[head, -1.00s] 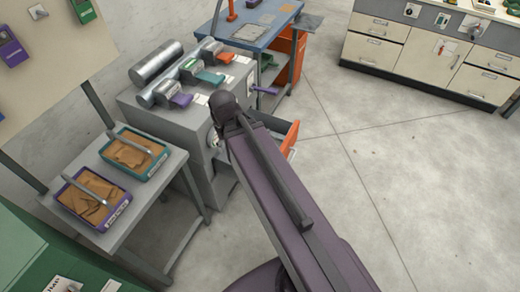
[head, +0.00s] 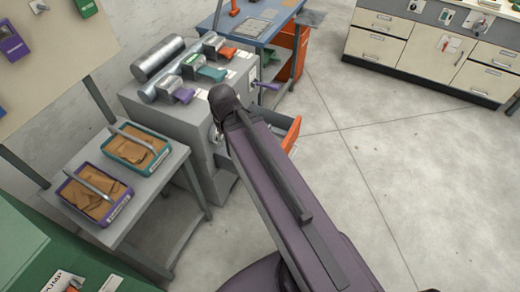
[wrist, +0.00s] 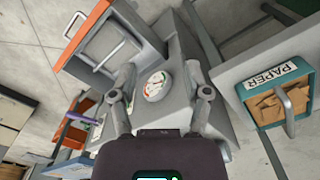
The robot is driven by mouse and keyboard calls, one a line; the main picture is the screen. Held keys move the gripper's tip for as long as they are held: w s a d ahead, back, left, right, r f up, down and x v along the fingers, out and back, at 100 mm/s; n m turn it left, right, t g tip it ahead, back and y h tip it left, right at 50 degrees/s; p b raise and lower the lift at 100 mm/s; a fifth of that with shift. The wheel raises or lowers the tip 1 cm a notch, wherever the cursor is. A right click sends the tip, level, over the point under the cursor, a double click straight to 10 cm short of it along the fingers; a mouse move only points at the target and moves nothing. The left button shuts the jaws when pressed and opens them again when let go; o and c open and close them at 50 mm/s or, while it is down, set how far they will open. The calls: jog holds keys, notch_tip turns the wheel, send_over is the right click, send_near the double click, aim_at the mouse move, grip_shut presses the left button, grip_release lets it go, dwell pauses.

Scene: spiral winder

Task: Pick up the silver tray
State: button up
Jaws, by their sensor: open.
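In the wrist view, a light grey tray-like insert with a bar handle (wrist: 108,60) sits in an open orange-fronted drawer (wrist: 85,38) of the grey machine. I cannot tell for sure that it is the silver tray. The drawer also shows in the head view (head: 292,134), its inside mostly hidden behind my arm. My gripper (wrist: 162,96) is open and empty, with its fingers spread apart in front of the machine's face and its round dial (wrist: 158,86). The drawer lies to the upper left of the fingers. My gripper is hidden in the head view.
A teal tray (head: 158,165) and a purple tray (head: 115,207), both holding brown paper, stand on the grey side table (head: 145,222) left of the machine (head: 165,118). A blue workbench (head: 285,15) stands behind it. Open floor (head: 400,180) lies to the right.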

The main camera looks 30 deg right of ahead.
jog(key=shift+d, duration=0.1)
jog(key=w+d+f+m+t+b, duration=0.1)
jog(key=w+d+f+m+b, duration=0.4)
jog(key=w+d+f+b, duration=0.6)
jog(key=w+d+f+m+y+b, duration=0.1)
jog(key=w+d+f+m+b, duration=0.4)
jog(key=w+d+f+b, duration=0.7)
jog(key=shift+w+d+f+m+t+b, duration=0.35)
jog(key=shift+d+f+b, duration=1.3)
jog(key=shift+f+b, duration=1.35)
notch_tip(320, 180, down, 8)
jog(key=w+a+b, duration=0.1)
jog(key=b, duration=0.7)
jog(key=shift+w+f+b, duration=0.15)
jog(key=shift+b, duration=0.2)
jog(key=shift+f, duration=0.15)
jog(key=f+b, duration=0.4)
jog(key=b, duration=0.1)
jog(key=shift+w+a+f, duration=0.3)
jog(key=shift+w+f, duration=0.1)
